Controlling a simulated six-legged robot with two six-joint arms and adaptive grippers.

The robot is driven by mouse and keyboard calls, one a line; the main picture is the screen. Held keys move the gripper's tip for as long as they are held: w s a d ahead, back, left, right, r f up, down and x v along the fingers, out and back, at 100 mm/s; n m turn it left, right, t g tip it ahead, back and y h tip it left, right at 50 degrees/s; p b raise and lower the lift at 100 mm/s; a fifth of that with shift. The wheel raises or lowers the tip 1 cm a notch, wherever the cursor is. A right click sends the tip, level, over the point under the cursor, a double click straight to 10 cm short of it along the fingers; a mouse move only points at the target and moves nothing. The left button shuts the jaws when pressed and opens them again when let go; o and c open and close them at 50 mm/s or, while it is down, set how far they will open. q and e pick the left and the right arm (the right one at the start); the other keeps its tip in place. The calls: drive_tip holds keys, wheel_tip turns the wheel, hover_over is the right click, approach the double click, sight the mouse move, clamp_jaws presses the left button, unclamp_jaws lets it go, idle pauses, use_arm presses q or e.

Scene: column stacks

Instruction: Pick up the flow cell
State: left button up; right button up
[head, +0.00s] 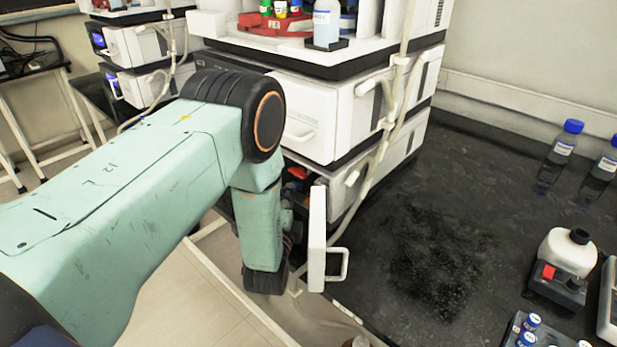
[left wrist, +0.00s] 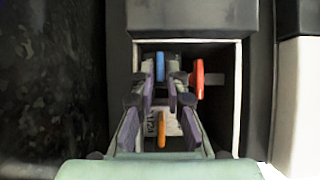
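My left gripper (left wrist: 161,95) reaches into a dark, square, pale-edged opening (left wrist: 220,52) in the left wrist view. Its two fingers stand apart, with a gap between them. In line with this gap I see a small blue part (left wrist: 160,67), an orange part (left wrist: 162,136) and a whitish labelled surface (left wrist: 152,124). A red-orange knob (left wrist: 198,78) stands just right of the fingers. I cannot tell which of these belongs to the flow cell. In the head view the fingers are hidden behind my left wrist, at the lower instrument module. My right gripper is not in view.
A white door (head: 317,235) with a handle stands open close to my wrist. White instrument modules (head: 330,110) are stacked behind, with hanging tubes (head: 383,135). The black bench (head: 430,240) is clear in the middle. Bottles (head: 562,147) and a small white device (head: 567,255) stand right.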

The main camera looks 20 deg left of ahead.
use_arm(q)
drive_tip(key=shift+x, duration=0.8)
drive_tip(key=shift+a+r, duration=0.1)
drive_tip(key=shift+w, duration=0.15)
clamp_jaws()
